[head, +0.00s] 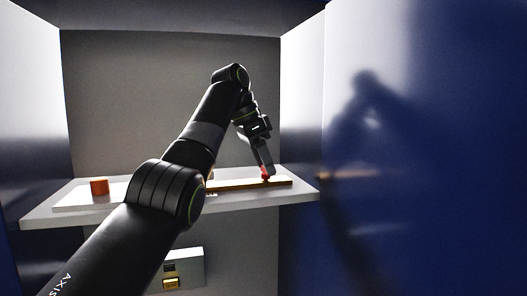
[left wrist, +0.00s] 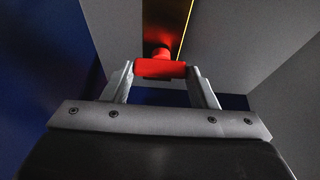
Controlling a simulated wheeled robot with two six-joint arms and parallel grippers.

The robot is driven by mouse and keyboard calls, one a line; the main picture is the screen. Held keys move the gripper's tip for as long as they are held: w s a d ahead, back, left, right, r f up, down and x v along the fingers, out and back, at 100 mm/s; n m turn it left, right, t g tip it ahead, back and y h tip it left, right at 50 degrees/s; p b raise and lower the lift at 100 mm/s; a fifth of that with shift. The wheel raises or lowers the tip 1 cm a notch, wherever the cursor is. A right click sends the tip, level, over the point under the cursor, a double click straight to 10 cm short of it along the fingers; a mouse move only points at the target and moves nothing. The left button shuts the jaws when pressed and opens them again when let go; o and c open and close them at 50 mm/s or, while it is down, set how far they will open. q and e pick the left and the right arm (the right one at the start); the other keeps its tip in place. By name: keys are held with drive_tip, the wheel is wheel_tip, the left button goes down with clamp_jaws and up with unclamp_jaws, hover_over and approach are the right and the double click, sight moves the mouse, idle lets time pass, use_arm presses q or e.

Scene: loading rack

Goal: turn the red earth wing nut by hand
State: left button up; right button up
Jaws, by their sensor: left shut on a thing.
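The red wing nut (left wrist: 160,68) sits between the two fingertips of my left gripper (left wrist: 160,72) in the left wrist view, its wings spanning the gap. The gripper is shut on it. In the head view the nut (head: 266,179) shows as a small red spot at the right part of a brass-coloured bar (head: 283,182), with my left gripper (head: 265,171) reaching down onto it from above. The bar also shows behind the nut in the left wrist view (left wrist: 164,22). The nut's stem is partly hidden. My right gripper is in neither view.
The bar lies on a pale shelf (head: 240,199) inside a grey-walled bay. An orange-red cylinder (head: 99,186) stands at the shelf's left. Below hangs a light box (head: 190,262) with a yellow padlock-like part (head: 171,283). Side walls stand close on both sides.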

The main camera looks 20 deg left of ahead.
use_arm(q)
drive_tip(key=shift+r+m+p, duration=0.15)
drive_tip(key=shift+m+p, duration=0.35)
drive_tip(key=shift+m, duration=0.2)
drive_tip(key=shift+g, duration=0.3)
